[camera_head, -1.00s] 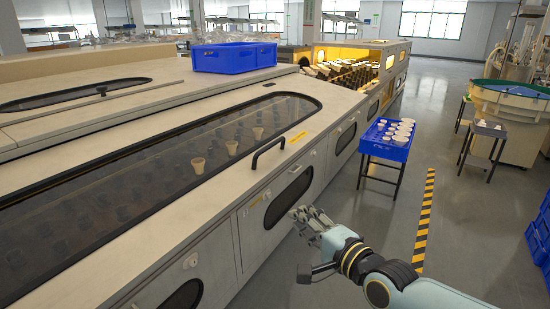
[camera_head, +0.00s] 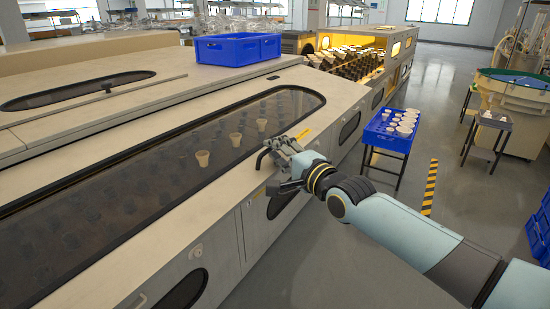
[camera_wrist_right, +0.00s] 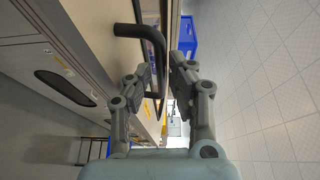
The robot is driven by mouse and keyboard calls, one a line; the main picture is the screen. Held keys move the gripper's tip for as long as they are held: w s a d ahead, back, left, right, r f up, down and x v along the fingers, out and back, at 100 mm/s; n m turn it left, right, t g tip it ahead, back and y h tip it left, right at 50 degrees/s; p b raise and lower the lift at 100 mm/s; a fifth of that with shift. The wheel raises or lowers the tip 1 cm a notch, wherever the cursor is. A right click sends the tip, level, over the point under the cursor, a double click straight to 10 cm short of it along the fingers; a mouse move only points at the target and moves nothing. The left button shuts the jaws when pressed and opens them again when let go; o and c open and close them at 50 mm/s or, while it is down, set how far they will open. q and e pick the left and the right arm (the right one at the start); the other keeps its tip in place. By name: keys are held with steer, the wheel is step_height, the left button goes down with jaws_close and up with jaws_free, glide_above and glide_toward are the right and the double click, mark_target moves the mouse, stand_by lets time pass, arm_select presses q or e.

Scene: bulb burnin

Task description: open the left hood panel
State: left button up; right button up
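The hood panel is a long cream lid with a dark glass window (camera_head: 130,190) on the machine; it looks closed. Its black bar handle (camera_head: 262,159) is at the near right edge, partly hidden by my right gripper (camera_head: 284,150). In the right wrist view the handle (camera_wrist_right: 152,34) shows as a bent black bar just ahead of the fingers. There my right gripper (camera_wrist_right: 161,72) has its fingers apart, with the bar lying in line with the gap between them. I cannot tell whether they touch it. My left gripper is not in view.
A blue crate (camera_head: 236,38) stands on top of the machine. A blue tray (camera_head: 388,141) of pale cups stands on a stand to the right. Pale cups (camera_head: 203,158) show under the glass. The floor (camera_head: 330,262) beside the machine is clear.

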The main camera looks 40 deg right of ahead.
steer(key=shift+w, duration=0.55)
jaws_close()
